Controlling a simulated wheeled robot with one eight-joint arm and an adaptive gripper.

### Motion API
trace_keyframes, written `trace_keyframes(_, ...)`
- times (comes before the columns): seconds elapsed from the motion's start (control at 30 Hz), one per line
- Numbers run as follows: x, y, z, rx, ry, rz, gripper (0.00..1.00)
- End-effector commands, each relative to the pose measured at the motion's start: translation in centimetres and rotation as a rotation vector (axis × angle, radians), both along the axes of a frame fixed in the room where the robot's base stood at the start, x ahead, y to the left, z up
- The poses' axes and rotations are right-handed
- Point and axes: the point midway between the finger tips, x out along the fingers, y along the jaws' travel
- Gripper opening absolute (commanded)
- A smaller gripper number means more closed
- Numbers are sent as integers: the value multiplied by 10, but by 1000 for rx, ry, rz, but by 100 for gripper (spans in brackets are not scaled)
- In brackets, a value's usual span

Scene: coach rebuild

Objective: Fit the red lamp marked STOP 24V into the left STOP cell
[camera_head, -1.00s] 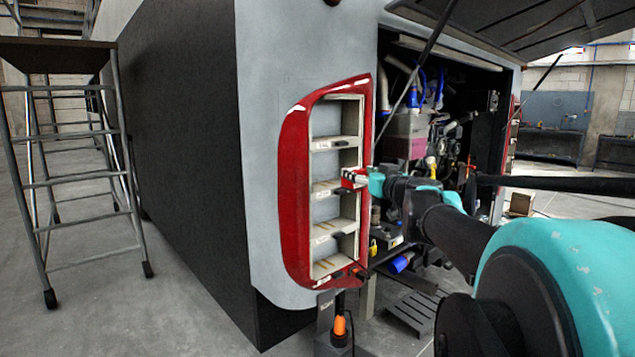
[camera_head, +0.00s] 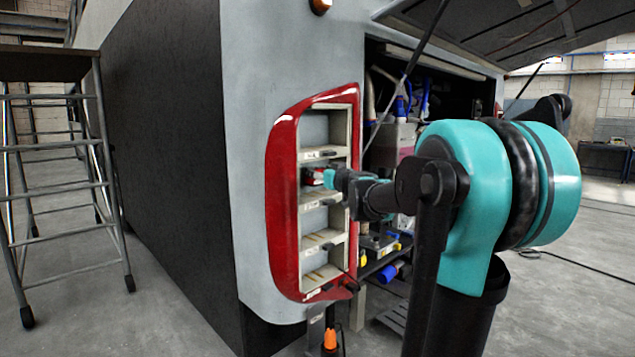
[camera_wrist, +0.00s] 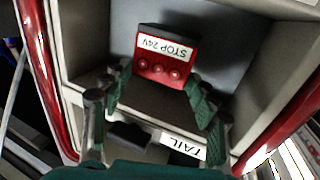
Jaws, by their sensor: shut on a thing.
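The red lamp (camera_wrist: 166,68) has a white STOP 24V label, upside down in the wrist view, and several round red studs. My gripper (camera_wrist: 156,84) is shut on the lamp, with a green finger at each side of it. In the head view the lamp (camera_head: 312,176) is at the second cell from the top of the red-framed lamp housing (camera_head: 283,190), and my gripper (camera_head: 328,179) reaches in from the right. The lamp is inside the cell's mouth; whether it touches the back wall is unclear. A TAIL label (camera_wrist: 186,148) shows on a ledge beside this cell.
Pale shelves divide the housing into several open cells; the lowest cell (camera_head: 322,275) looks empty. An open engine bay (camera_head: 385,110) with hoses lies to the right. A step ladder (camera_head: 65,190) stands at the left. A dark clip (camera_wrist: 130,135) sits on the near ledge.

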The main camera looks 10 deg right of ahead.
Motion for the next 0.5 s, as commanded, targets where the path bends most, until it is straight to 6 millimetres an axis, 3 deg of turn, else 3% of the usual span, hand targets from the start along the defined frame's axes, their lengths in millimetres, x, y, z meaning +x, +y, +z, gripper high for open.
trace_keyframes(0.27, 18, 5, 0, 0, 0, -1, 27)
trace_keyframes(0.5, 18, 5, -33, 0, 0, -1, 27)
